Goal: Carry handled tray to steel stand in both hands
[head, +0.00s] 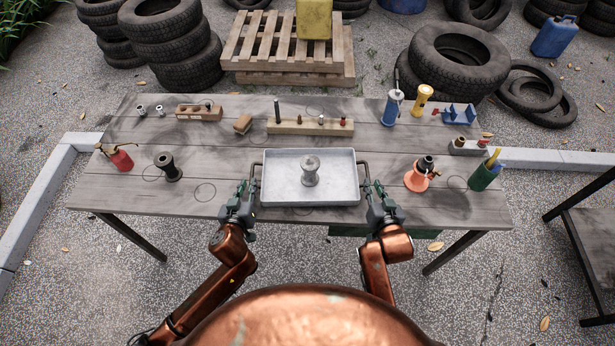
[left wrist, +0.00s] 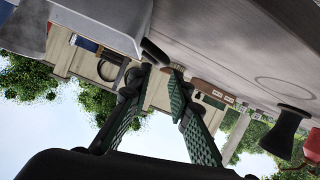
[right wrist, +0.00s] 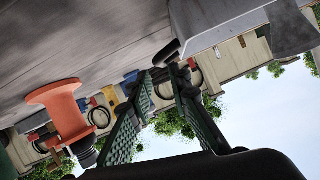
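The handled tray (head: 285,197) is a shallow light-grey tray lying on the wooden table, with a dark handle on each short side. A metal spool-shaped piece (head: 310,172) stands upright in it. My left gripper (head: 246,187) is at the left handle (head: 255,176), its fingers apart; the handle end shows near its tips in the left wrist view (left wrist: 154,50). My right gripper (head: 375,188) is at the right handle (head: 366,172), fingers apart, with the handle by its tips in the right wrist view (right wrist: 166,52). A dark-legged stand (head: 592,235), perhaps the steel stand, is partly visible at right.
The table (head: 230,125) also bears a black spool (head: 168,167), red oil can (head: 120,158), orange spool (head: 417,178), green cup (head: 485,176) and a wooden block with pegs (head: 300,126) behind the tray. Tyres (head: 455,60) and a pallet (head: 290,50) lie beyond. Open ground separates table and stand.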

